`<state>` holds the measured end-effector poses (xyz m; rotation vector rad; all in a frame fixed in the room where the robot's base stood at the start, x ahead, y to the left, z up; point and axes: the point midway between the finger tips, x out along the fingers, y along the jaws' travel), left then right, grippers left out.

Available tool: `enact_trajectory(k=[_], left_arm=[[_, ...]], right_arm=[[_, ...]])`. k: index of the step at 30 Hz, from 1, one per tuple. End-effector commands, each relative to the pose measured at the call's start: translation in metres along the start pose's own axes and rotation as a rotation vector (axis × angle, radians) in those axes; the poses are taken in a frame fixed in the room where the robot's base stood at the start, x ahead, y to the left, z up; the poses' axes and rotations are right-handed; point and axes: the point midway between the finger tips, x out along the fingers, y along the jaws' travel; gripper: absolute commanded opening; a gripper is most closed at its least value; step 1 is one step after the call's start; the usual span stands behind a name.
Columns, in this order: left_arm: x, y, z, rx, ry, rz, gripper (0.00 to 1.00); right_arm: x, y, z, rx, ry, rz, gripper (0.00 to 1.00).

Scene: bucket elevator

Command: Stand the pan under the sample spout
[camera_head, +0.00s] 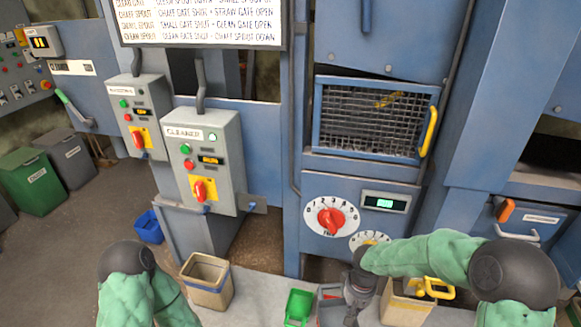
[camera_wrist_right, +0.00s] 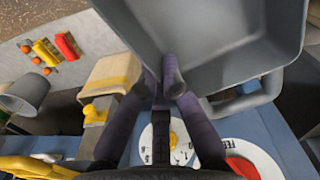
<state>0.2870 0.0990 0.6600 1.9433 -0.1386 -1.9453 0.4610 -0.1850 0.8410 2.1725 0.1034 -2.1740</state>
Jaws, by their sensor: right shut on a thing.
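My right gripper (camera_wrist_right: 168,75) is shut on the wall of a grey, open, square-sided pan (camera_wrist_right: 235,50), which fills the top of the right wrist view. In the head view this gripper (camera_head: 352,308) is low, in front of the blue machine below its dials; a grey and red shape (camera_head: 329,308) shows beside it, partly hidden by the gripper, and I cannot tell whether it is the pan. I cannot pick out the sample spout for certain. My left arm shows at the lower left, but its gripper is out of view.
A red-knobbed dial (camera_head: 331,217) sits on the machine front. A beige bin (camera_head: 207,281) and a green scoop-like container (camera_head: 299,305) stand left of my right gripper. A beige box (camera_head: 402,309) with a yellow handle (camera_head: 436,289) is just right. Switch boxes (camera_head: 203,160) stand left.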

Motion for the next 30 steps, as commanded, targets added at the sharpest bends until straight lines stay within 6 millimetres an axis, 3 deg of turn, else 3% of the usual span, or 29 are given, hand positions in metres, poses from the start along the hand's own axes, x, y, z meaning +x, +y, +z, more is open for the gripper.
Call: enact_trajectory(k=[7,30], left_arm=[[0.0000,0.0000,0.0000,0.000,0.000,0.000,0.40],[0.0000,0.0000,0.0000,0.000,0.000,0.000,0.40]], right_arm=[[-0.0086,-0.0044,0.0028,0.095,0.001,0.000,0.00],[-0.0085,-0.0043,0.0025,0.095,0.001,0.000,0.00]])
